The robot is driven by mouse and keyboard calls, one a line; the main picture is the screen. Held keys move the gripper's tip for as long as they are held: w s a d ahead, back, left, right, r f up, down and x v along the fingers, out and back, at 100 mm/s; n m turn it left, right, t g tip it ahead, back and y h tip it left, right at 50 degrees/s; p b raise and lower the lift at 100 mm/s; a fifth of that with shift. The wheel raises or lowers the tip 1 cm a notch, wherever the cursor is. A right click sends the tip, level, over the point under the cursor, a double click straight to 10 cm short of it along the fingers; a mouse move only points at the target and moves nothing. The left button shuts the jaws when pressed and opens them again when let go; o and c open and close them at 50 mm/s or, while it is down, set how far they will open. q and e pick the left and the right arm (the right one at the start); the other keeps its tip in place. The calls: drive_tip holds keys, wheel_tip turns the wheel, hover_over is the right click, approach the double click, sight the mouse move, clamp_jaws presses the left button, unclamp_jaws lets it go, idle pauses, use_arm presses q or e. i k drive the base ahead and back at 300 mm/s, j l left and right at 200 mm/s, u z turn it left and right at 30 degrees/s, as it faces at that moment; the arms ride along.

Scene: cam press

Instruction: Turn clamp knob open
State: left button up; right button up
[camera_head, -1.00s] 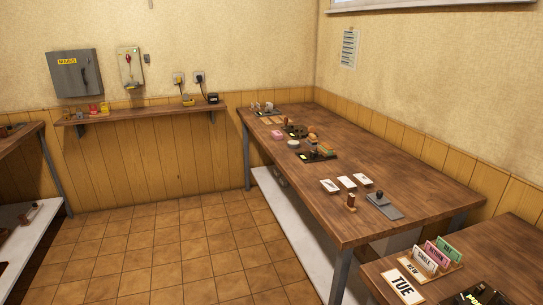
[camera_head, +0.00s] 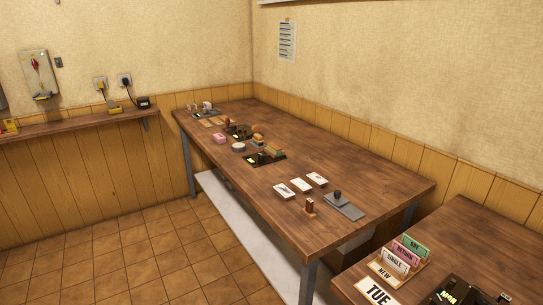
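I cannot make out for certain which part is the clamp knob. A grey plate (camera_head: 346,208) with a dark round knob (camera_head: 337,195) on top lies near the right end of the long wooden table (camera_head: 300,150). A small device on a black base (camera_head: 264,160) stands near the middle of that table, and another dark device (camera_head: 238,131) stands farther back; their parts are too small to tell. Neither of my grippers is in view.
Several white cards (camera_head: 301,185) and a brown wooden stamp (camera_head: 309,206) lie near the grey plate. A nearer table (camera_head: 455,235) holds a rack of coloured cards (camera_head: 404,253) and a black device (camera_head: 463,291). Tiled floor (camera_head: 130,265) is clear at left.

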sight(262, 157)
drive_tip(key=i+j+z, duration=0.15)
drive_tip(key=z, duration=0.3)
drive_tip(key=i+j+z, duration=0.1)
drive_tip(key=z, duration=0.3)
drive_tip(key=i+j+z, duration=0.1)
drive_tip(key=j+z, duration=0.15)
drive_tip(key=z, duration=0.2)
